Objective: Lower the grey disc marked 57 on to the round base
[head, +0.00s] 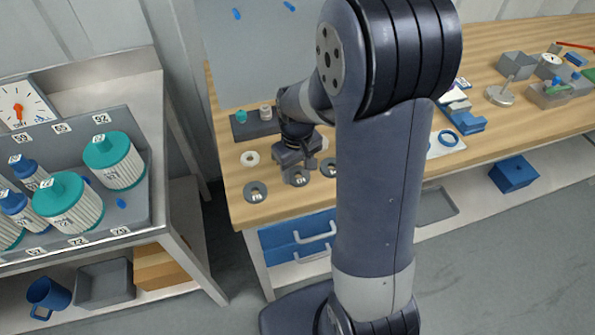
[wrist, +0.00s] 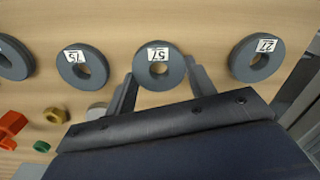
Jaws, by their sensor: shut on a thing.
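The grey disc marked 57 (wrist: 144,77) is a thick ring with a white label. It lies between the fingertips of my gripper (wrist: 159,70), which is shut on it. In the head view my gripper (head: 300,166) points down over the front left of the wooden table, with the disc (head: 296,180) under it. The disc looks about level with its neighbours; I cannot tell whether it touches the table. A grey round base (head: 500,97) with an upright rod stands far to the right on the table, beyond my arm. It is not in the wrist view.
Similar grey discs marked 75 (wrist: 69,78) and 27 (wrist: 238,66) lie on either side. A pale ring (wrist: 97,111), an orange fitting (wrist: 10,127) and a brass nut (wrist: 56,115) are nearby. Blue parts (head: 467,122) lie between my arm and the round base.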

